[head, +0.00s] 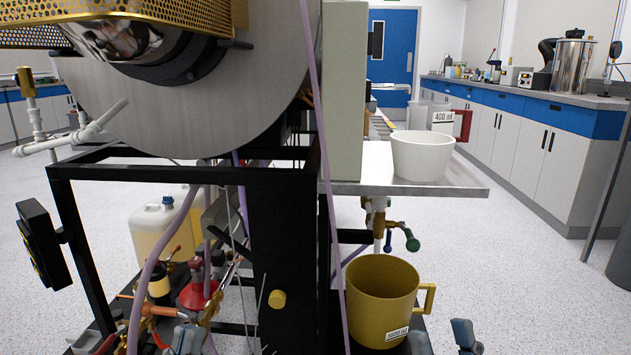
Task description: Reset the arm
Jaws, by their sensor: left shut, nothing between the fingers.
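My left gripper (188,339) shows only as grey-blue fingertips at the bottom edge, left of centre. It is shut and empty, in front of the lower frame with its valves and hoses. My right gripper (442,339) shows at the bottom edge, right of centre, as two grey-blue fingertips set apart with nothing seen between them. It is just right of a yellow mug (375,305) standing low on the rig. The rest of both grippers and the arms are out of view.
The burner chamber (200,110) on a black frame (180,176) fills the left and middle. Purple hoses (150,270) hang in front. Open floor (530,280) lies to the right.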

